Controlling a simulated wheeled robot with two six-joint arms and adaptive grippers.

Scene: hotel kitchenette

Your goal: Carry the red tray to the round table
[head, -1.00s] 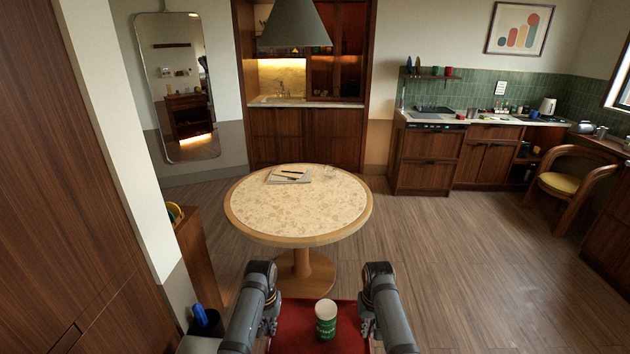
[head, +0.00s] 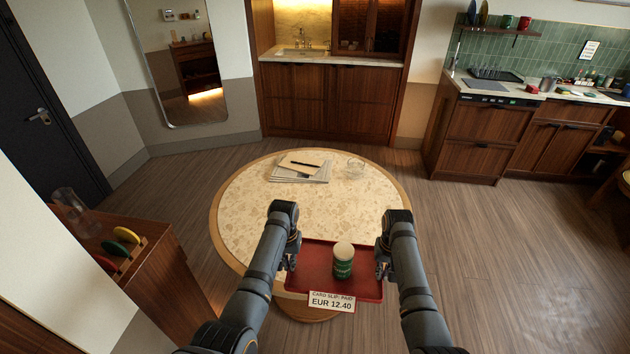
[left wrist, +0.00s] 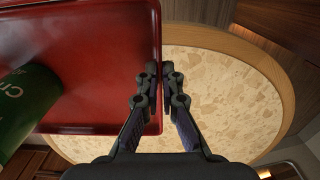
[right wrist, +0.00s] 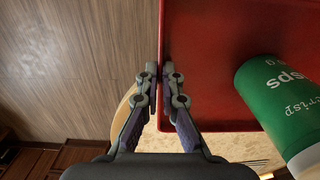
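The red tray (head: 312,262) is level between my two grippers, over the near part of the round table (head: 245,215). A green can with a pale lid (head: 343,262) stands upright on it. A white card slip reading EUR 12.40 (head: 332,301) shows at the tray's near edge. My left gripper (left wrist: 166,72) is shut on the tray's left rim. My right gripper (right wrist: 159,75) is shut on its right rim. In the left wrist view the tabletop (left wrist: 225,95) appears below the tray. I cannot tell the exact gap between them.
The middle of the tabletop is bare. A wooden cabinet (head: 160,270) with a glass jug and coloured discs stands at the left.

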